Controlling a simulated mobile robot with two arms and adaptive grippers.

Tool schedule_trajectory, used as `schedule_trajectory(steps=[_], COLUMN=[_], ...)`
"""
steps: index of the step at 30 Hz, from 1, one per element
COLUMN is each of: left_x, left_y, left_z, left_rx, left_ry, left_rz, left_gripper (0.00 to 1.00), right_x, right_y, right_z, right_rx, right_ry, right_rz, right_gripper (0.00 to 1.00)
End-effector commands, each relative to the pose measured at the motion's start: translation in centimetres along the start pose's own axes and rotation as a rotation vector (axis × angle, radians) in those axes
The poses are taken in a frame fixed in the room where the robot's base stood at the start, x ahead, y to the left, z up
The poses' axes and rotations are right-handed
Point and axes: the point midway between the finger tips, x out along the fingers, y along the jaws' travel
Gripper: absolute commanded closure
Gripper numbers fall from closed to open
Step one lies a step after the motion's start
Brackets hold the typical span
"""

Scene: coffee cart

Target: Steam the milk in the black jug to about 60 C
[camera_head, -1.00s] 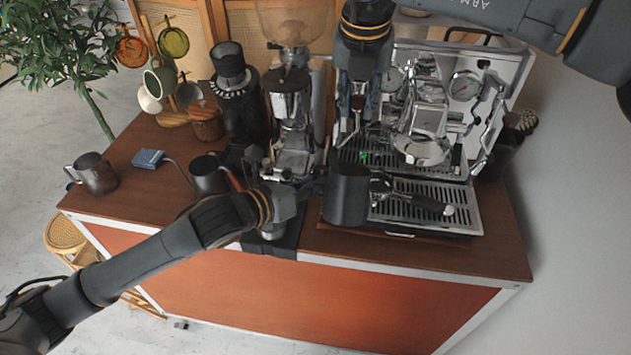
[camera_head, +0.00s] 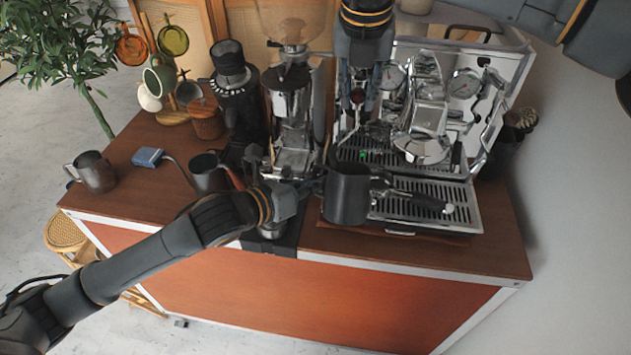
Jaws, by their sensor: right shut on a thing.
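The black jug (camera_head: 347,197) is upright at the front left corner of the espresso machine (camera_head: 462,138), by its drip tray (camera_head: 425,217). My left gripper (camera_head: 318,190) is at the jug's left side and appears shut on its handle, which the gripper hides. My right gripper (camera_head: 357,103) reaches down from the top in front of the machine's left side. It is shut on a small dark red knob-like part (camera_head: 357,96), mostly hidden between the fingers. The steam wand and the milk cannot be made out clearly.
A grinder (camera_head: 291,110) stands left of the machine. A second dark jug (camera_head: 207,172), a blue-grey device (camera_head: 148,157) and a steel pitcher (camera_head: 94,172) are on the counter's left. A mug rack (camera_head: 170,85) stands behind. The counter's front right (camera_head: 480,258) is clear.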

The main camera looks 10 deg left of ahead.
Motion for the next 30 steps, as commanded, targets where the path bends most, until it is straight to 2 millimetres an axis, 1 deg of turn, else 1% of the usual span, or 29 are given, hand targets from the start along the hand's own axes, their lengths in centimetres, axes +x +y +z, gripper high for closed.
schedule_trajectory(steps=[1,15,30], left_x=[0.0,0.0,0.0], left_y=[-0.1,-0.1,-0.1], left_z=[0.1,0.1,0.1], left_rx=[0.0,0.0,0.0], left_ry=[-0.002,-0.002,-0.002], left_rz=[-0.001,-0.001,-0.002], left_gripper=[1.0,1.0,1.0], right_x=[-0.5,-2.3,-2.2], right_y=[0.0,0.0,0.0], right_z=[0.4,1.3,1.2], right_rx=[0.003,0.003,0.002], right_ry=[-0.009,-0.01,-0.007], right_rz=[0.003,0.004,0.004], right_gripper=[1.0,1.0,1.0])
